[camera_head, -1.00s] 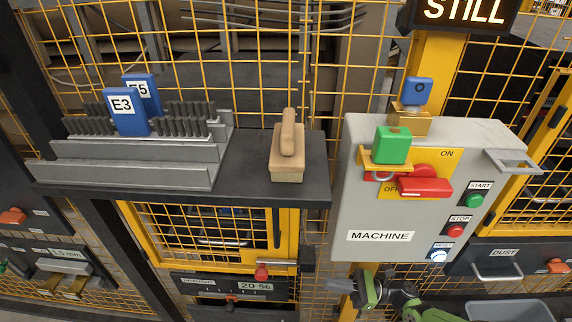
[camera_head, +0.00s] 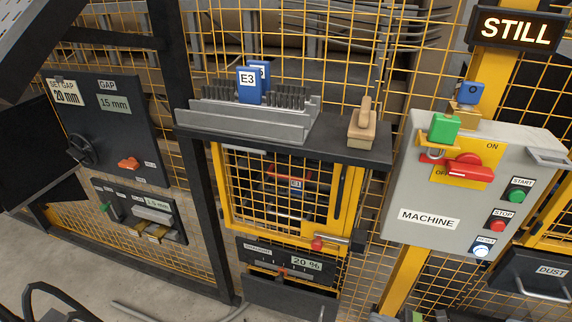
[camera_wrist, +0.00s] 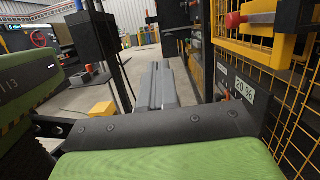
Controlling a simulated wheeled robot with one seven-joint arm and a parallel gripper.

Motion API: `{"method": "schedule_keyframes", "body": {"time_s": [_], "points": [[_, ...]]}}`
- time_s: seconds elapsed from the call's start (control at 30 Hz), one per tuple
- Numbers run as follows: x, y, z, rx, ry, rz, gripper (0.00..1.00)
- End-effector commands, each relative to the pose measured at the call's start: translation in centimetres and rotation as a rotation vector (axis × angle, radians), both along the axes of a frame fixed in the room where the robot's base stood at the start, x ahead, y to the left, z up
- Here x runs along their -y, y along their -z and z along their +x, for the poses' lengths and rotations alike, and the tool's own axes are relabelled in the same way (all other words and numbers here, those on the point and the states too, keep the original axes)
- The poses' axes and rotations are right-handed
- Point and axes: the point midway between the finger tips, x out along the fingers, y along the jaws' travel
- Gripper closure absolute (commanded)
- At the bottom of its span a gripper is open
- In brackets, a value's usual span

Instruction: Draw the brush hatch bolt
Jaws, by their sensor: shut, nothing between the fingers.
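The brush hatch (camera_head: 228,190) is a yellow-framed mesh door below the shelf, standing shut in the head view. Its bolt (camera_head: 335,240) is a short silver bar at the lower right corner, with a red knob (camera_head: 318,243) at its left end; the right end meets a dark bracket. In the wrist view the red knob (camera_wrist: 235,19) is at the upper right. My gripper (camera_wrist: 163,66) shows there as two grey fingers side by side, shut and empty, apart from the bolt and to its lower left. In the head view my arm barely shows at the bottom edge.
A machine box (camera_head: 400,225) with a red switch, green block and buttons stands right of the hatch. A shelf (camera_head: 350,150) above holds a brush rack (camera_head: 250,120) and a wooden hand brush (camera_head: 362,130). A 20 % panel (camera_head: 290,262) lies below.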

Motion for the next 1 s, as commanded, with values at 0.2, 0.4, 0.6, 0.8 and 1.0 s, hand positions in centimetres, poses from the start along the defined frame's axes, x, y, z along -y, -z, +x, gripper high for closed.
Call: {"method": "schedule_keyframes", "body": {"time_s": [0.2, 0.4, 0.6, 0.8, 1.0], "points": [[-0.6, -0.6, -0.1, 0.007, -0.075, -0.095, 1.00], [-1.3, -1.5, -0.4, 0.022, -0.172, -0.225, 1.00], [-2.3, -3.1, -0.8, 0.062, -0.321, -0.424, 1.00], [-3.4, -6.4, -1.5, 0.168, -0.545, -0.750, 1.00], [-4.6, -11.8, -2.7, 0.368, -0.770, -1.132, 1.00]]}}
